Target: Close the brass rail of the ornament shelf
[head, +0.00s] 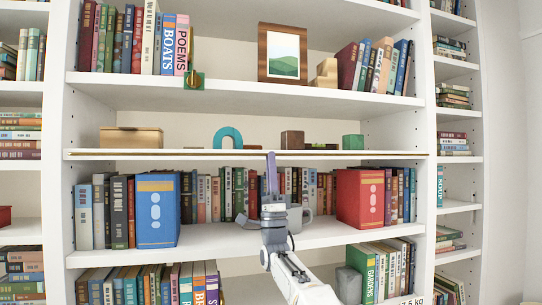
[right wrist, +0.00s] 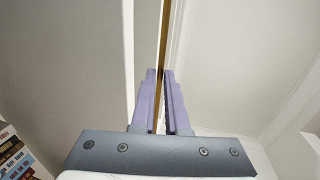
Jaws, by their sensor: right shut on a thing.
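The brass rail (head: 350,153) is a thin gold strip running along the front edge of the ornament shelf (head: 90,155), low at about the board's level. My right gripper (head: 271,156) reaches up to it from below, near the middle of its length. In the right wrist view the rail (right wrist: 166,35) runs between the two lilac fingertips of the right gripper (right wrist: 161,73), which are shut on it. The fingertips cover a short piece of the rail in the head view. My left gripper is out of view.
On the ornament shelf stand a gold box (head: 130,138), a teal arch (head: 228,138), a brown block (head: 292,140) and a green cube (head: 352,142).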

